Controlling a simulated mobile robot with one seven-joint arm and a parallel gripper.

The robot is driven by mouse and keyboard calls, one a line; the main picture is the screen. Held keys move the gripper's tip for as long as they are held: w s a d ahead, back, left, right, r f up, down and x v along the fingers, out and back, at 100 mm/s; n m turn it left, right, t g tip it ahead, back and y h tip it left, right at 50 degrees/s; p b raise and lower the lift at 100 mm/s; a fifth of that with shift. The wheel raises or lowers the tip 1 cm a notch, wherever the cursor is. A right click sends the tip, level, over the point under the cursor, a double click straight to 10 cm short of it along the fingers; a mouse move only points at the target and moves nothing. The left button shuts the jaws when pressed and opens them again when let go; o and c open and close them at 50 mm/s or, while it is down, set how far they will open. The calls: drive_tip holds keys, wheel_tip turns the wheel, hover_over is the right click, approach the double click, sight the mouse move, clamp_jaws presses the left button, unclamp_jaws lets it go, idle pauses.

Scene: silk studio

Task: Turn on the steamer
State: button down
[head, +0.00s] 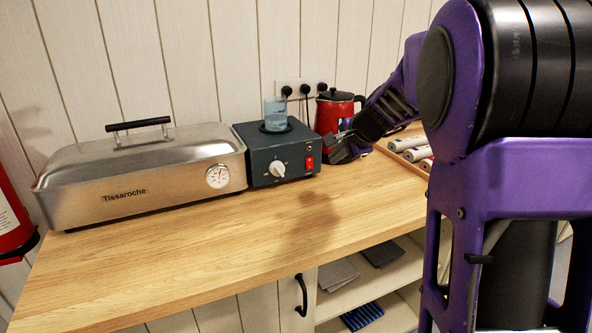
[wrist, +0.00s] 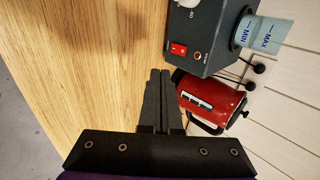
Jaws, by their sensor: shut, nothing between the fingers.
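The steamer is a long stainless box with a lid (head: 140,175) and, against its right end, a dark grey control unit (head: 262,150). The unit's front carries a white knob (head: 277,170) and a red rocker switch (head: 309,163). The red switch also shows in the wrist view (wrist: 178,49), beside a small round orange-brown lamp (wrist: 197,56); I cannot tell whether it is lit. A clear water container (head: 275,114) stands in the unit's top. My gripper (head: 331,140) is shut and empty, just right of the unit. In the wrist view its fingertips (wrist: 160,72) appear close to the switch, apart from it.
A red kettle (head: 335,108) stands behind my gripper, close to it. Plugs (head: 305,89) sit in a wall socket. A wooden tray with rolls (head: 407,144) lies at right. The wooden counter (head: 200,245) in front is clear; a red extinguisher (head: 12,215) is at far left.

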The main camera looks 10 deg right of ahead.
sight(310, 168)
drive_tip(key=shift+f, duration=0.1)
idle(0.3)
drive_tip(key=b+x, duration=0.1)
drive_tip(key=x, duration=0.9)
drive_tip(key=shift+w+f, duration=0.15)
drive_tip(key=shift+f, duration=0.05)
drive_tip(key=shift+w+a+r, duration=0.1)
drive_tip(key=shift+w+a, duration=0.1)
drive_tip(key=shift+w, duration=0.3)
drive_tip(key=shift+w+a, duration=0.2)
drive_tip(key=shift+w, duration=0.35)
drive_tip(key=shift+w+a, duration=0.2)
drive_tip(key=shift+w, duration=0.5)
drive_tip(key=shift+w, duration=0.15)
